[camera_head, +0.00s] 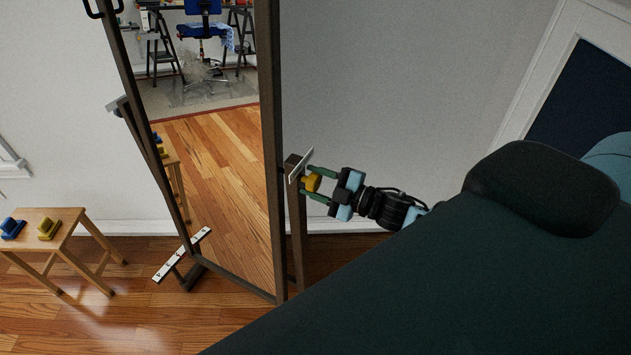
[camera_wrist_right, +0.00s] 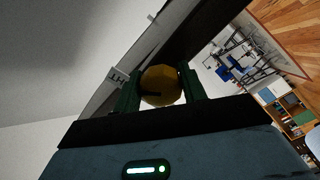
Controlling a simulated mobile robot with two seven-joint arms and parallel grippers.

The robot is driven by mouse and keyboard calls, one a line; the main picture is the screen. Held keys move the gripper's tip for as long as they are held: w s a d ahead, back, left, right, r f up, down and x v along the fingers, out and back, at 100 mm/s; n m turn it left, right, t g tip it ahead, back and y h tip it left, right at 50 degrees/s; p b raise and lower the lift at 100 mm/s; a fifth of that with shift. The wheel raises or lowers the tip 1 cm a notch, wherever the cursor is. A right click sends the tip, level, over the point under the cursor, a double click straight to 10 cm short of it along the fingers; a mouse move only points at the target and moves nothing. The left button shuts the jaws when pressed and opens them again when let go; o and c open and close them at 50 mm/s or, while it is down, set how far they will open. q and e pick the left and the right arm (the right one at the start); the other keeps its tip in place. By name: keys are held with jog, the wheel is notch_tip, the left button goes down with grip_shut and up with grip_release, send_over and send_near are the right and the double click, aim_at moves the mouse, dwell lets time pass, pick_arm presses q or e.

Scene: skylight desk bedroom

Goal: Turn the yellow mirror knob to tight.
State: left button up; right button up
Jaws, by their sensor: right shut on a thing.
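The yellow mirror knob (camera_head: 311,183) sits on the right post of the standing mirror (camera_head: 270,150), in front of a pale label plate (camera_head: 301,164). My right gripper (camera_head: 318,184) reaches in from the right, its green fingers on either side of the knob and shut on it. In the right wrist view the knob (camera_wrist_right: 161,86) is between the two green fingers, with a dark mark low on its face. Part of the label plate (camera_wrist_right: 118,75) shows letters at its left; the rest is hidden. My left gripper is not in view.
A wooden stool (camera_head: 45,228) at the left holds a blue object (camera_head: 13,228) and a yellow object (camera_head: 49,229). A marked white strip (camera_head: 182,254) is at the mirror's foot. A white-framed dark panel (camera_head: 585,95) is at the right. My dark arm covers the lower right.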

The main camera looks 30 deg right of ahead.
dwell(0.3)
jog(key=o, duration=1)
jog(key=shift+c, duration=0.2)
jog(key=shift+s+d+f, duration=0.15)
jog(key=shift+s+d, duration=0.1)
jog(key=shift+s, duration=0.2)
jog(key=v, duration=0.6)
jog(key=shift+s+d+b, duration=0.2)
jog(key=shift+s+b, duration=0.1)
jog(key=shift+s, duration=0.05)
jog(key=s+a+f+m+g+h, duration=0.3)
jog(key=s+a+f+m, duration=0.4)
jog(key=s+f, duration=0.3)
jog(key=s+a+f+m+g+h, duration=0.3)
jog(key=s+a+f+m, duration=0.4)
jog(key=s+f, duration=0.3)
notch_tip(320, 180, down, 2)
jog(key=shift+s+f+h, duration=0.1)
jog(key=shift+s+h, duration=0.05)
jog(key=shift+h, duration=0.35)
